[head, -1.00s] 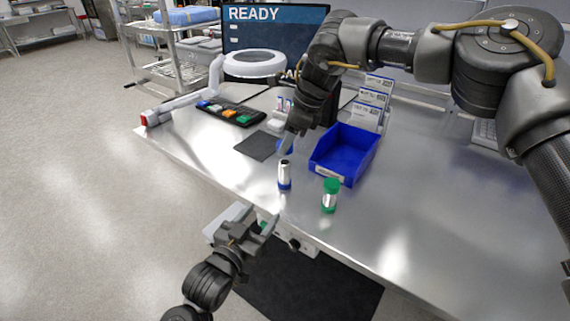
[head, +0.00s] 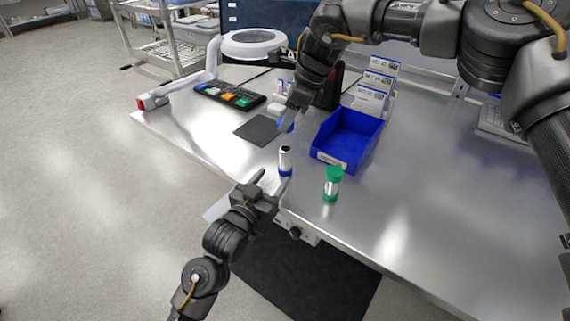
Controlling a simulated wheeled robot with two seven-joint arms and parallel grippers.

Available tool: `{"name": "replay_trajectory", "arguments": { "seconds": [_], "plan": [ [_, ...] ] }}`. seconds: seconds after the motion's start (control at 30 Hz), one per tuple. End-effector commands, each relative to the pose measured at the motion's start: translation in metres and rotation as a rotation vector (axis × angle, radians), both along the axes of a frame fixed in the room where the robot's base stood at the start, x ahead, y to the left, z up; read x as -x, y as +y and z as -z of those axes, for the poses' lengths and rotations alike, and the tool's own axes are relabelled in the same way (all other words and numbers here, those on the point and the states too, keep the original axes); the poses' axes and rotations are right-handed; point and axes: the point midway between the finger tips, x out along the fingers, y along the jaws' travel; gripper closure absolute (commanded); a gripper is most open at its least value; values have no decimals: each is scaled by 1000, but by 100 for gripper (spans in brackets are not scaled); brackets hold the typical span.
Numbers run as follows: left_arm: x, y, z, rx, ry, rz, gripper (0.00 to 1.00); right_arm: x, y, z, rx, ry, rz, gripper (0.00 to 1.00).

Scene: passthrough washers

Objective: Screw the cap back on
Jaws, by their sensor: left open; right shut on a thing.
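A silver tube (head: 285,158) with a blue band near its base stands upright near the table's front edge; its top looks dark and uncapped. My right gripper (head: 284,124) is shut on a blue cap (head: 289,126), behind and above the tube, apart from it; the fingers partly hide the cap. My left gripper (head: 275,180) is open at the table's front edge, its fingertips close to the tube's lower part. I cannot tell whether they touch it.
A green-capped tube (head: 333,184) stands right of the silver one. A blue bin (head: 347,141) is behind it. A dark mat (head: 257,130) and a black tray of coloured pieces (head: 229,96) lie to the left. The table's right side is mostly clear.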

Motion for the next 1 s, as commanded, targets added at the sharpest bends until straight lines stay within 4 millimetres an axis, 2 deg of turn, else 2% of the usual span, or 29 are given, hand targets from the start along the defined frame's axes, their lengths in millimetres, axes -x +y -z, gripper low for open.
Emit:
{"name": "replay_trajectory", "arguments": {
  "seconds": [0.2,0.4,0.87,1.0],
  "plan": [
    [-34,-18,-1,0,0,0,44,0,0,0,0,0,-1,83],
    [-54,-27,0,0,1,0,44,0,1,0,0,0,-1,83],
    [-61,-31,0,-1,0,0,44,0,1,0,0,0,-1,83],
    [-61,-31,0,-1,0,0,62,0,1,0,0,0,-1,83]
  ]
}}
